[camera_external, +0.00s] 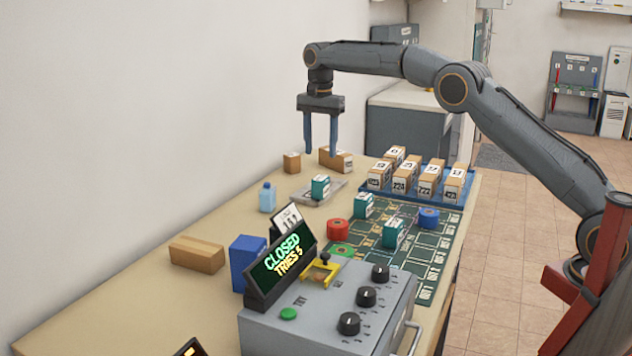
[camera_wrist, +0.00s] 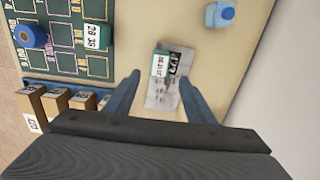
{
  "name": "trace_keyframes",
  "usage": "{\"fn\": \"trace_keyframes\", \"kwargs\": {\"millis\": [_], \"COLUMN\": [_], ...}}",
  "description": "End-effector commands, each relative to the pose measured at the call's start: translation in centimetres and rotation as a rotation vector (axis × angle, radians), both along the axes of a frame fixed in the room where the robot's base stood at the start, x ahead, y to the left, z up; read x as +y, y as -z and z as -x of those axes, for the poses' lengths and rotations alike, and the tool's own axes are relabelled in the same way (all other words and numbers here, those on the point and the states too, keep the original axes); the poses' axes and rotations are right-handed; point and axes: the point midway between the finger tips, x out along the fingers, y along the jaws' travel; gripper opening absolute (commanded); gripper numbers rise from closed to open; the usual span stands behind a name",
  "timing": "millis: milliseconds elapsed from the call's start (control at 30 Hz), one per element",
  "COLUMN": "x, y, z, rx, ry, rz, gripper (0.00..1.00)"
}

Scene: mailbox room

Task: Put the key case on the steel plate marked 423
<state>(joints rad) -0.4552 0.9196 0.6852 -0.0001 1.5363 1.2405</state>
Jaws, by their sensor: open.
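A teal case with a white label (camera_external: 320,187) rests on a grey steel plate (camera_external: 306,197) on the table, in front of the wooden boxes at the back. In the wrist view the case (camera_wrist: 159,66) sits toward one end of the plate (camera_wrist: 162,97), beside a dark printed mark too small to read surely. My gripper (camera_external: 320,153) is open and empty, pointing down well above the table and apart from the case. In the wrist view its fingers (camera_wrist: 158,77) appear on either side of the plate. Similar teal cases stand on the green board (camera_external: 363,206) (camera_external: 393,233).
A blue tray (camera_external: 405,195) of numbered boxes stands right of the plate. A blue bottle (camera_external: 267,198), red spool (camera_external: 338,230) and blue spool (camera_external: 429,217) are nearby. A control box with a display reading CLOSED TRIES 5 (camera_external: 283,262) stands in front.

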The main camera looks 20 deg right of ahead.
Motion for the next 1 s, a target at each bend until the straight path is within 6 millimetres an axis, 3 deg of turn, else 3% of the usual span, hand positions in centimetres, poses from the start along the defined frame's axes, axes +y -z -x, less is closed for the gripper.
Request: {"fn": "trace_keyframes", "kwargs": {"millis": [167,267,367,567,767,1000], "x": [-0.3,-1.6,-4.3,-12.1,-20.1,-28.2], "y": [0.0,0.1,0.5,2.1,4.6,8.4], "z": [0.0,0.1,0.4,3.2,9.0,19.6], "rx": [0.0,0.001,0.002,0.003,-0.001,-0.003], "ry": [-0.002,-0.021,-0.062,-0.191,-0.33,-0.498], "rz": [0.0,0.0,0.001,-0.001,-0.002,-0.003], "gripper": [0.5,0.5,0.5,0.5,0.5,0.5]}}
